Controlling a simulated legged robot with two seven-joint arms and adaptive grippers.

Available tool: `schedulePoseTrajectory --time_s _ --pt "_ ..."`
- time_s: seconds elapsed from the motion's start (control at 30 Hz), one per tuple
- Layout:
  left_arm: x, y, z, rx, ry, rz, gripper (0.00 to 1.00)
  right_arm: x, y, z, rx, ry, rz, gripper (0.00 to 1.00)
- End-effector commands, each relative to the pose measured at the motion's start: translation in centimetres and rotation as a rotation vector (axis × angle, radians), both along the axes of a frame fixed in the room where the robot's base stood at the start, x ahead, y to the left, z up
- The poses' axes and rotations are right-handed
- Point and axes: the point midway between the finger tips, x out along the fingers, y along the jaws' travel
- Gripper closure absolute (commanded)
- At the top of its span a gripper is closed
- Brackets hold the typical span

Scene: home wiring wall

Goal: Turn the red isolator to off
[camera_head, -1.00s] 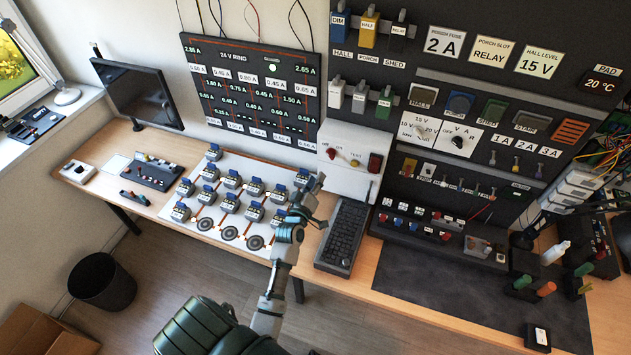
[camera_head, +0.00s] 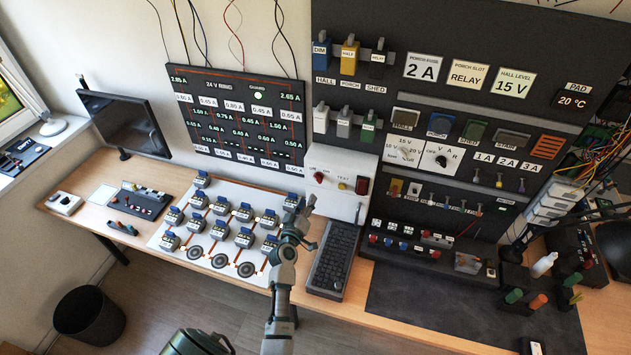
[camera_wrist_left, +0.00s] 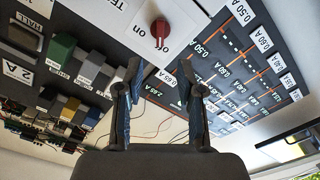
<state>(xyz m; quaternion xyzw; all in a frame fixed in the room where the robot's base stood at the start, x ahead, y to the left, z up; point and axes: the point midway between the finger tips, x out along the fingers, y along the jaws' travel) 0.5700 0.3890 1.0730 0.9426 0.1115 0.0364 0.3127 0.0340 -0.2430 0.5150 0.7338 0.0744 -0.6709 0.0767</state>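The red isolator is a small red rotary knob (camera_head: 320,177) on the left of a white panel (camera_head: 343,206) on the wall. It also shows large at the top of the left wrist view (camera_wrist_left: 160,28), with on and off lettering around it. I cannot tell for certain which label its handle points to. My left gripper (camera_head: 306,206) is just below and left of the knob in the head view. My right gripper is not in view.
A dark display board (camera_head: 240,115) is left of the white panel. A board with several blue-topped units (camera_head: 205,270) covers the desk below. A keyboard (camera_head: 330,267) lies right of my left arm. A yellow button (camera_head: 342,186) and a dark red switch (camera_head: 362,185) share the panel.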

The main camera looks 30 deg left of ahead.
Motion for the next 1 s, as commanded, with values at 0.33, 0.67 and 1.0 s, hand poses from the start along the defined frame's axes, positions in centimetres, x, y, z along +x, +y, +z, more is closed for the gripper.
schedulePoseTrajectory --time_s 0.33,0.67,1.0 --pt "7.4 1.8 0.1 0.000 0.000 0.000 0.62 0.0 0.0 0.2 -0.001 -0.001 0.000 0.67" --pt "9.7 2.4 0.0 0.000 -0.001 0.001 0.62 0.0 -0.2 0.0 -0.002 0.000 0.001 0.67" --pt "9.7 2.4 0.0 0.000 0.000 0.001 0.95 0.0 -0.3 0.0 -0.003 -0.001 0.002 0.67"
